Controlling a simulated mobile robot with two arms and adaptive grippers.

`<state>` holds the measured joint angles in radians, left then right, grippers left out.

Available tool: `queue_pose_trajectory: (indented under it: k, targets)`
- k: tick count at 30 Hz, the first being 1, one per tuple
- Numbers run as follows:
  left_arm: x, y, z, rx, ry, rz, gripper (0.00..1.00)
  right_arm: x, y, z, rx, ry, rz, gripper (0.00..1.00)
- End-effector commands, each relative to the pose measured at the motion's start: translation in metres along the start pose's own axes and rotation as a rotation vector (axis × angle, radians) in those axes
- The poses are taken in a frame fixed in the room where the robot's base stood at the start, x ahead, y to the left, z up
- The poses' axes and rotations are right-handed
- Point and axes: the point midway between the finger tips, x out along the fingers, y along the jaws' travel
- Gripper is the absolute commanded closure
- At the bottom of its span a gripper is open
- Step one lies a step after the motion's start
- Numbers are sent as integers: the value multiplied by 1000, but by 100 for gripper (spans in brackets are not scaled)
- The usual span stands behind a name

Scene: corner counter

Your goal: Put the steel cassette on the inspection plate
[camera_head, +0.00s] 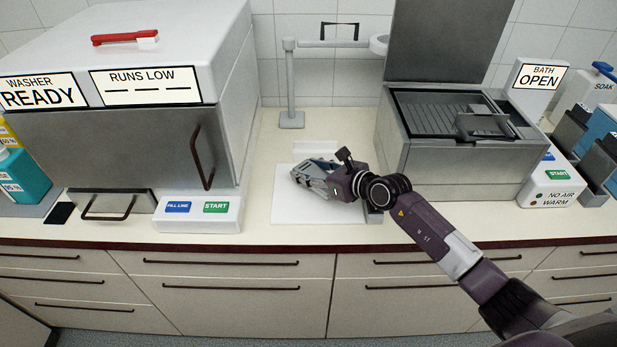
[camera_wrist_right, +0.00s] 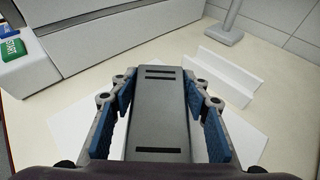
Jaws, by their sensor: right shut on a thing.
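My right gripper (camera_head: 303,175) is over the white inspection plate (camera_head: 295,212) on the counter. In the right wrist view its two blue-padded fingers (camera_wrist_right: 158,85) are on either side of the steel cassette (camera_wrist_right: 158,110), a long grey block with dark slots in its top. The gripper is shut on the cassette. The plate shows beneath and on both sides of it in the wrist view (camera_wrist_right: 70,118). I cannot tell whether the cassette touches the plate. In the head view the fingers largely hide the cassette. My left gripper is not in view.
The washer (camera_head: 115,130) stands left, with its button box (camera_head: 198,214) close to the plate. The open bath (camera_head: 465,165) stands right, with its control box (camera_head: 550,185). A grey post (camera_head: 290,90) stands behind. A white angled rest (camera_wrist_right: 225,70) lies beside the plate.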

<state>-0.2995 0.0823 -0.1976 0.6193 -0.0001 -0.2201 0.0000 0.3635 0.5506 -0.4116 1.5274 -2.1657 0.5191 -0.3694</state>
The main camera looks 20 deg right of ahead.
Motion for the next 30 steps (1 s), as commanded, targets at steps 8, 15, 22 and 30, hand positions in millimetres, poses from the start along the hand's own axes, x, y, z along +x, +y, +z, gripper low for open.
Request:
queue_pose_trajectory:
  k: [8, 15, 22, 30]
  targets:
    - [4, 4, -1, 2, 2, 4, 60, 11, 0, -25, 0, -2, 0, 89]
    - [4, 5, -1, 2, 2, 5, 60, 11, 0, -26, 0, -2, 0, 89]
    - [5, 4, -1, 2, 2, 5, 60, 12, 0, -28, 0, 1, 1, 40]
    - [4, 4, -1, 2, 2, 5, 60, 11, 0, -27, 1, 1, 1, 40]
